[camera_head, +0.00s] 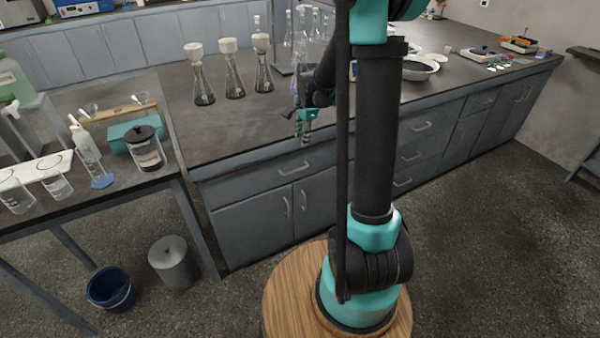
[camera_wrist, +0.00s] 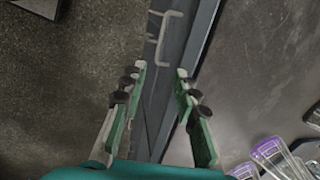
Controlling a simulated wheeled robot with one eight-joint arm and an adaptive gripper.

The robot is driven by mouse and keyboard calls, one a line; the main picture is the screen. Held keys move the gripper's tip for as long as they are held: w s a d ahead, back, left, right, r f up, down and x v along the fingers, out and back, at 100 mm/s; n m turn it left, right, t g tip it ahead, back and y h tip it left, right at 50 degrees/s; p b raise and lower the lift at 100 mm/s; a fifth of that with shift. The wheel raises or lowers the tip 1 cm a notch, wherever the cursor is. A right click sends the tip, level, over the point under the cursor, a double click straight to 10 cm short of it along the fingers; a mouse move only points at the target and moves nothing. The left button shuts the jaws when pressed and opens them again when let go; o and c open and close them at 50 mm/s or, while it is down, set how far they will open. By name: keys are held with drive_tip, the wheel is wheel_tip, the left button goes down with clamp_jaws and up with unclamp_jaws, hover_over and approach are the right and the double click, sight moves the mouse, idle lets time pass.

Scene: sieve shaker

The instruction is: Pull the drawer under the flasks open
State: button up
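The grey drawer (camera_head: 265,181) is in the cabinet front below the counter with the flasks (camera_head: 234,80). It looks closed, with a pale bar handle (camera_head: 294,169) across its front. My gripper (camera_head: 304,132) hangs above the counter near its front edge, above and apart from that handle. In the wrist view my gripper (camera_wrist: 161,70) is open, its two green fingers apart with nothing between them. A pale bar handle (camera_wrist: 164,38) shows beyond the fingertips along the cabinet front; I cannot tell for sure which drawer it belongs to.
Clear containers with purple parts (camera_wrist: 270,150) lie close to my gripper on the counter side. A side table (camera_head: 120,190) with bottles stands at left. A grey bin (camera_head: 174,263) and blue bucket (camera_head: 111,289) stand on the floor. The floor at right is clear.

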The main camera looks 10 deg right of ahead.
approach(298, 166)
drive_tip(key=s+f, duration=0.1)
drive_tip(key=s+a+f, duration=0.1)
drive_tip(key=f, duration=0.1)
drive_tip(key=s+f, duration=0.1)
drive_tip(key=f, duration=0.1)
drive_tip(key=shift+a+f, duration=0.15)
drive_tip(key=shift+f, duration=0.1)
drive_tip(key=shift+c, duration=0.3)
clamp_jaws()
